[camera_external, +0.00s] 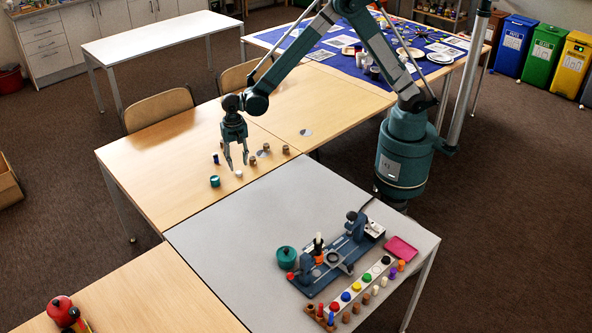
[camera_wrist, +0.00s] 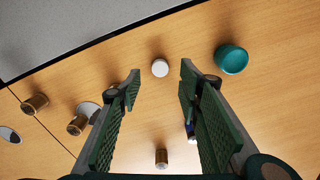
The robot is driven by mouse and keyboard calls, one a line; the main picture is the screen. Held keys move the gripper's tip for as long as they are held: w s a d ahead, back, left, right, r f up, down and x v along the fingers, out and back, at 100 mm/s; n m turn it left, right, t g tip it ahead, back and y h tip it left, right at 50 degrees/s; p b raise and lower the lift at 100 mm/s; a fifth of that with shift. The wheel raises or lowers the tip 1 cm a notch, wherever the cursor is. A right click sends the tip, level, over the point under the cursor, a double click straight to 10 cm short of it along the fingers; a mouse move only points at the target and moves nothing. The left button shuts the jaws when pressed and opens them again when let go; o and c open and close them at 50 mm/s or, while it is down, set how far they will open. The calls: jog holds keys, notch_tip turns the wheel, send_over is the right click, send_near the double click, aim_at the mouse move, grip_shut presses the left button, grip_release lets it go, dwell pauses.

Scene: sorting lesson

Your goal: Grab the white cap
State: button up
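The white cap (camera_external: 239,174) is a small round piece on the wooden table. In the wrist view the cap (camera_wrist: 160,68) lies between the lines of my two fingertips, at their far end. My gripper (camera_external: 238,165) points down over the table, close to the cap. In the wrist view my gripper (camera_wrist: 161,73) has its green padded fingers spread apart with nothing held between them. I cannot tell exactly how high the fingertips are above the cap.
A teal pot (camera_wrist: 231,60) stands right of the cap in the wrist view. A brown cork-like piece (camera_wrist: 161,158) is nearer my palm; others (camera_wrist: 77,124) stand left. A blue piece (camera_external: 215,158) is nearby. The grey table (camera_external: 215,230) adjoins, holding a blue device (camera_external: 340,262).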

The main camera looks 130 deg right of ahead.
aim_at(239, 172)
jog(key=shift+f+b, duration=0.75)
jog(key=shift+f, duration=1.85)
jog(key=c, duration=0.7)
